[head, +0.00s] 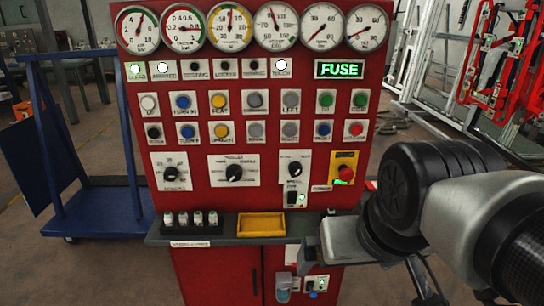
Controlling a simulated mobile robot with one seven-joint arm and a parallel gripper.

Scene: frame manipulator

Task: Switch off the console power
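The red console (212,60) stands upright in the middle of the head view. On its right side a red rotary knob (346,173) sits on a yellow plate (343,157), with a green glow at its lower edge. A small label beside it seems to read POWER. My gripper (308,251) is low at the right end of the shelf, below the yellow plate and apart from the knob. My wrist partly hides it, and its opening cannot be made out.
A grey shelf (225,233) juts from the console, bearing a yellow tray (261,225) and several small cylinders (190,218). The FUSE sign (339,69) is lit green. A blue trolley (95,212) stands left; red and white frames (505,60) stand right.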

